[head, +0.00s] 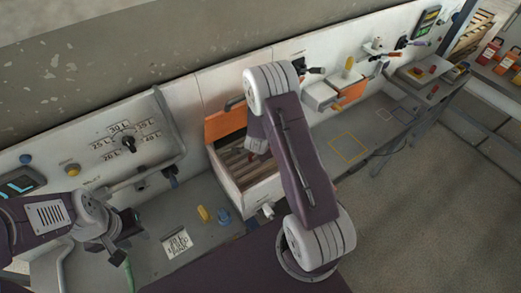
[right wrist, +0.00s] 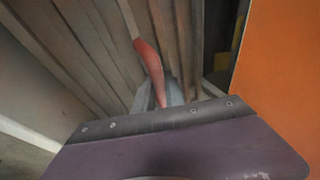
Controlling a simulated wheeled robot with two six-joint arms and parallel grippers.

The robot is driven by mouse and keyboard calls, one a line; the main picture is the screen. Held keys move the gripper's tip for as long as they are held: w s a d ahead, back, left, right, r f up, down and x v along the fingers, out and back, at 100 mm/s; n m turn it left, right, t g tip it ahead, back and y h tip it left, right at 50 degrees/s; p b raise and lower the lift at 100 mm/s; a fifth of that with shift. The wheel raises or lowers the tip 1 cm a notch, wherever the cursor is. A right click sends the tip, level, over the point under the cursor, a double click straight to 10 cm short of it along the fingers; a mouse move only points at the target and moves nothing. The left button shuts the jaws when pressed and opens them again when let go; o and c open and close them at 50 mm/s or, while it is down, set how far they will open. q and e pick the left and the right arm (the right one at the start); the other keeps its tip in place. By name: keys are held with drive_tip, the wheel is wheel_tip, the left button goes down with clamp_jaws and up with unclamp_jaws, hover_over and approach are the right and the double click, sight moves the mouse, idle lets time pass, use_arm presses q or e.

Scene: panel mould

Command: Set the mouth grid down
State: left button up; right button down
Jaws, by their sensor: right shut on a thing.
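The mouth grid (head: 233,163), a set of brownish slats, shows inside the open white box at the middle of the head view. Its slats (right wrist: 85,45) also fill the back of the right wrist view. A red curved handle (right wrist: 150,65) rises in front of them, and my right gripper (right wrist: 168,92) is shut at its lower end. In the head view my right arm hides most of that gripper and part of the grid. I cannot tell whether the grid touches the box.
An orange panel (head: 225,122) stands at the box's back and is close beside my right gripper in the wrist view. A yellow piece (head: 203,213), a blue piece (head: 223,216) and a printed card (head: 177,243) lie left of the box. The yellow-outlined counter area (head: 349,147) is clear.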

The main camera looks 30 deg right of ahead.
drive_tip(key=c, duration=1.4)
unclamp_jaws()
drive_tip(key=shift+d, duration=0.15)
drive_tip(key=shift+a+r, duration=0.1)
drive_tip(key=shift+a, duration=0.1)
